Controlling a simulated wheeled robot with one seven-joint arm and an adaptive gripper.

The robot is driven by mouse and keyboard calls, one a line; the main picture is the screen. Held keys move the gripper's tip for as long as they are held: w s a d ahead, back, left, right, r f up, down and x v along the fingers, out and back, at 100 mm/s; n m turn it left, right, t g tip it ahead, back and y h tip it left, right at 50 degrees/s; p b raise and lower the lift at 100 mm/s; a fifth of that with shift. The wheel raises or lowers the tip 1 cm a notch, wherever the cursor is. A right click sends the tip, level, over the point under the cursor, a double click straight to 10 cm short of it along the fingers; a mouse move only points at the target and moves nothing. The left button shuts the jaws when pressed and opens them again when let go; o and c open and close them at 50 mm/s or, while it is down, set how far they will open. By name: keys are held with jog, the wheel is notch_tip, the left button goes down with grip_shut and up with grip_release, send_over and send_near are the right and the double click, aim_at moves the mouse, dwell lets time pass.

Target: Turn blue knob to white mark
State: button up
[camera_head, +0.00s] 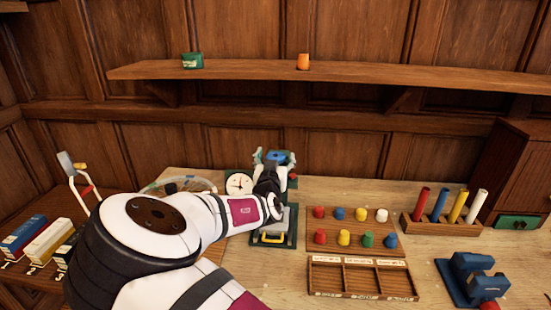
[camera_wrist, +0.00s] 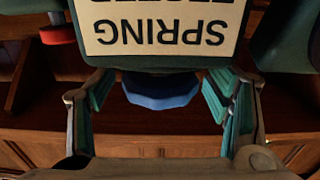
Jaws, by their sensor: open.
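The blue knob (camera_wrist: 161,93) shows in the wrist view below a panel (camera_wrist: 165,25) lettered "SPRING", seen upside down. My gripper (camera_wrist: 160,100) is open, with one teal-padded finger on each side of the knob and visible gaps between. In the head view my gripper (camera_head: 273,157) is at the back of the table, and the blue knob (camera_head: 277,155) shows between its fingers. A white dial gauge (camera_head: 239,184) stands just left of the gripper. I cannot make out the white mark in either view; my arm covers part of the device.
A red part (camera_wrist: 57,34) sits at the upper left of the wrist view. A board with several coloured pegs (camera_head: 350,236), an empty divided tray (camera_head: 362,294), a rack of coloured tubes (camera_head: 440,230) and a blue vise-like block (camera_head: 471,281) stand to the right. A shelf (camera_head: 390,74) runs above.

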jog(key=shift+w, duration=0.1)
jog(key=c, duration=1.2)
jog(key=shift+o, duration=0.2)
jog(key=shift+d+r+n+y+p, duration=0.1)
jog(key=shift+n+y+p, duration=0.2)
jog(key=shift+y, duration=0.2)
